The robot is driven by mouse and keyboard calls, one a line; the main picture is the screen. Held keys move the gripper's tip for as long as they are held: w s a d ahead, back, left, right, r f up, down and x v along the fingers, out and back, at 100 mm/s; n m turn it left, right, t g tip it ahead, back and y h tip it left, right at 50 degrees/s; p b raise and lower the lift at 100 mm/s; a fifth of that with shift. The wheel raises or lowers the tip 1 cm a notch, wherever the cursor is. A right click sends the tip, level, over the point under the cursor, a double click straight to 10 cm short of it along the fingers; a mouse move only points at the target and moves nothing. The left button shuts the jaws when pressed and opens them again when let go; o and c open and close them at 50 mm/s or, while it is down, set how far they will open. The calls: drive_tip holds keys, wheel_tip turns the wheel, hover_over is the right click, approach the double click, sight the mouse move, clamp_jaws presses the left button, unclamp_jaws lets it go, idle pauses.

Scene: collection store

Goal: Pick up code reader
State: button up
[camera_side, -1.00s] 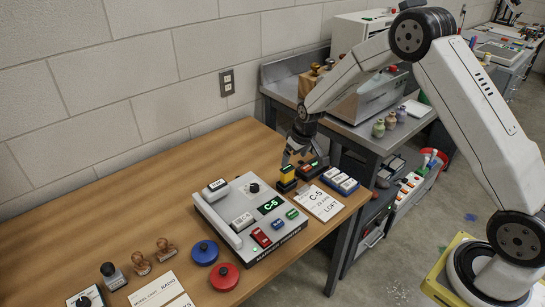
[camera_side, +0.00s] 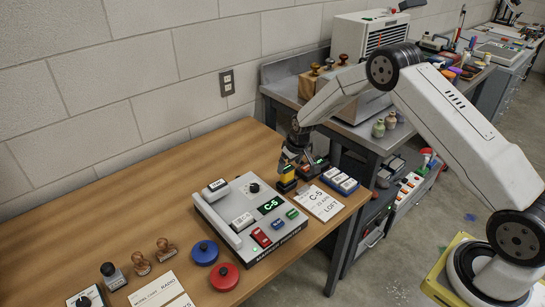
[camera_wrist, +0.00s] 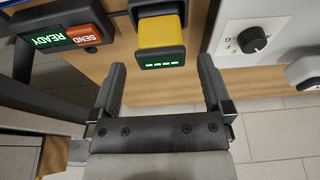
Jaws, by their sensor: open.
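The code reader, by its look a small black device with a yellow middle and a green-lit strip, stands upright on the wooden table in the side view (camera_side: 287,175), by the right end of the grey console. It also shows in the wrist view (camera_wrist: 160,35), at the top centre. My gripper (camera_side: 293,161) is open and empty, pointing down close above the reader. In the wrist view my gripper (camera_wrist: 162,72) has one finger to each side of the reader's line, with the reader just beyond the tips. I cannot tell whether they touch.
A black READY/SEND box (camera_wrist: 58,32) lies close beside the reader. The grey console (camera_side: 213,212) with a C-5 display is to the left. Bare wood (camera_side: 180,195) lies behind the console.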

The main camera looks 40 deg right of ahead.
sight(288, 168)
drive_tip(key=shift+w+f, duration=0.1)
drive_tip(key=shift+f, duration=0.15)
drive_tip(key=shift+x, duration=2.5)
drive_tip(key=c, duration=1.2)
drive_tip(key=shift+r, duration=0.2)
